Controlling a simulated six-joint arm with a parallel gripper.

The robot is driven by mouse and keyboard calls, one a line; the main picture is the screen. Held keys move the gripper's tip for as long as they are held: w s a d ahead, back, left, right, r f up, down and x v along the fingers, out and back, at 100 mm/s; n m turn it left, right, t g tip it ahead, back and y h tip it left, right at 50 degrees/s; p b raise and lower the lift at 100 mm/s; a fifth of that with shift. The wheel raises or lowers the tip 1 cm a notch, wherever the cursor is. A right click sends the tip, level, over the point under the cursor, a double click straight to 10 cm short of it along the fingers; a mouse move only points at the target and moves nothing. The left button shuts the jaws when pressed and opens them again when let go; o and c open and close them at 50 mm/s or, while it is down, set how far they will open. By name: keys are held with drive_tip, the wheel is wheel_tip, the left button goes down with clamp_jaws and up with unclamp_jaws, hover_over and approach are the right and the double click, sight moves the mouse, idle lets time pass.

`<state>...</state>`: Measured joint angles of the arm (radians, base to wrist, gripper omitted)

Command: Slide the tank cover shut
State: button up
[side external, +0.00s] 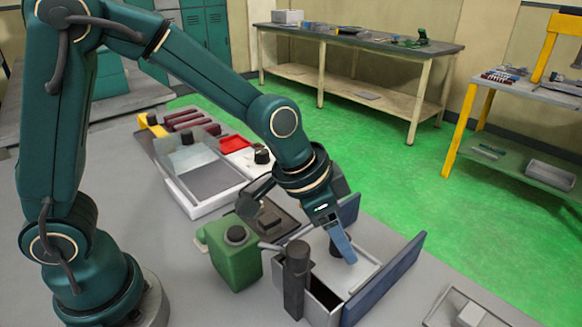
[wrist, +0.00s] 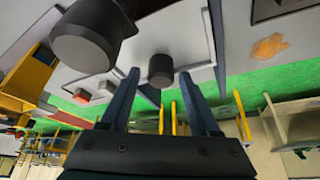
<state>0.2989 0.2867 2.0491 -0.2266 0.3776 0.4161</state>
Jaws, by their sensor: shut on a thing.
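The tank (side external: 315,303) is a box with blue-grey side panels at the front centre of the side external view. Its flat white cover (side external: 367,273) lies across the top and leaves a dark opening at the near end. A dark round knob (side external: 334,248) stands on the cover, partly behind my gripper (side external: 346,252). In the wrist view the knob (wrist: 161,70) sits between the two fingers of my gripper (wrist: 160,76). The gripper is shut on it. Finger contact is hard to see.
A dark upright cylinder (side external: 297,275) stands at the tank's near left corner, close to my gripper. A green canister (side external: 236,257) stands left of the tank. A pale tray (side external: 462,309) lies at right. Another tray (side external: 210,180) and a red part (side external: 234,143) lie farther back.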

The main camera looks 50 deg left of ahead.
sight(331, 256)
drive_tip(key=shift+s+f+g, duration=0.4)
drive_tip(key=shift+s+f, duration=0.3)
drive_tip(key=shift+s, duration=0.2)
drive_tip(key=o, duration=0.6)
drive_tip(key=shift+a+r, duration=0.1)
drive_tip(key=shift+w+r, duration=0.2)
drive_tip(key=shift+r, duration=2.9)
